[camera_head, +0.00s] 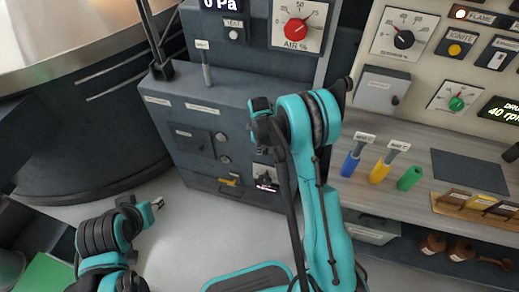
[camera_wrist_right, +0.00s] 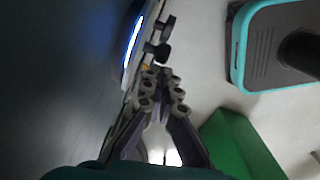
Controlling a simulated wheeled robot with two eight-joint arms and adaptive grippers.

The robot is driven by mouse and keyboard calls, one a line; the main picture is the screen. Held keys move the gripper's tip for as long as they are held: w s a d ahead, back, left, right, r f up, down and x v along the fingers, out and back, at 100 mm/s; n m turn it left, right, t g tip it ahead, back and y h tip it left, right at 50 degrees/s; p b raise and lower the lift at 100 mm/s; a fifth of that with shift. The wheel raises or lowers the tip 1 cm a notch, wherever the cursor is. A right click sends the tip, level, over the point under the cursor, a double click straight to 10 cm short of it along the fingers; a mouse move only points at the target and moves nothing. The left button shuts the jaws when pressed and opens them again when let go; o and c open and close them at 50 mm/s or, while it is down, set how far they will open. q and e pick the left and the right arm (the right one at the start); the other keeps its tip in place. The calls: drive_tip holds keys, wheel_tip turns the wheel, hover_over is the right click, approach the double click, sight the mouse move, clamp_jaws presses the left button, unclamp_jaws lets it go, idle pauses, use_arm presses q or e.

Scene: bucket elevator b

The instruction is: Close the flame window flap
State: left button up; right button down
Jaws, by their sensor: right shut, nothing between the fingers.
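A dark, labelled panel (camera_head: 195,140) on the front of the grey-blue cabinet (camera_head: 240,103) looks like the flame window flap. Its label is too small to read, and I cannot tell how far open it stands. My right gripper (camera_wrist_right: 162,88) is shut and empty, pointing down close beside a dark surface in the right wrist view. My right arm rises in front of the cabinet's right side in the head view. My left gripper (camera_head: 157,203) is low at the left, apart from the cabinet, and its finger opening is unclear.
Small knobs, a yellow handle (camera_head: 229,181) and a lit display (camera_head: 267,186) are on the cabinet front. A dark drum (camera_head: 80,140) stands at left. A workbench (camera_head: 345,200) with coloured cylinders is at right. A green block (camera_wrist_right: 237,145) stands near clear floor.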

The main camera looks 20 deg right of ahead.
use_arm(q)
wheel_tip(320, 180, up, 5)
drive_tip(key=p, duration=0.5)
use_arm(e)
drive_tip(key=w+a+r, duration=0.2)
drive_tip(key=a+r, duration=0.2)
drive_tip(key=r, duration=0.7)
use_arm(q)
drive_tip(key=f+b, duration=0.5)
drive_tip(key=shift+w+a, duration=0.3)
drive_tip(key=shift+a, duration=0.05)
use_arm(e)
drive_tip(key=s+d+f, duration=0.2)
drive_tip(key=d+f, duration=0.2)
drive_tip(key=f, duration=0.7)
